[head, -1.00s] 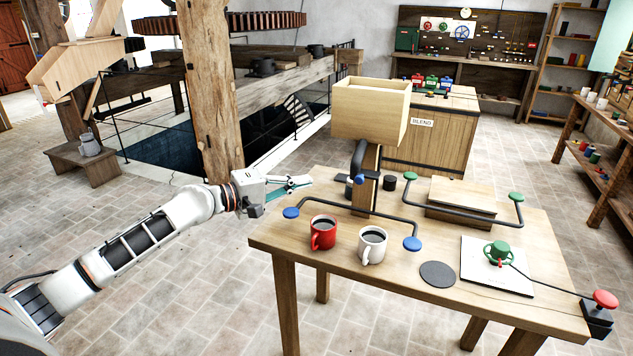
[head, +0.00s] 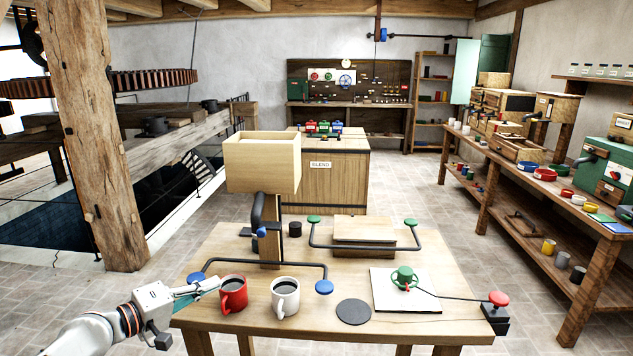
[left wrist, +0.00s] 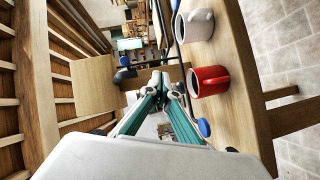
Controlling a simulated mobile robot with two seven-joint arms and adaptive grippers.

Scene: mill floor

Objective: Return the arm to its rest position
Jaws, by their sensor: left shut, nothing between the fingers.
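My left arm comes in at the lower left of the head view. My left gripper (head: 215,284) is shut and empty, at the left front edge of the wooden table (head: 255,323). In the picture its tips appear just left of the red mug (head: 233,300); I cannot tell whether they touch it. In the left wrist view the fingers (left wrist: 165,82) come together with nothing between them, and the red mug (left wrist: 210,82) and white mug (left wrist: 197,26) stand to their right. My right gripper is not in view.
A timber post (head: 95,150) stands at left.

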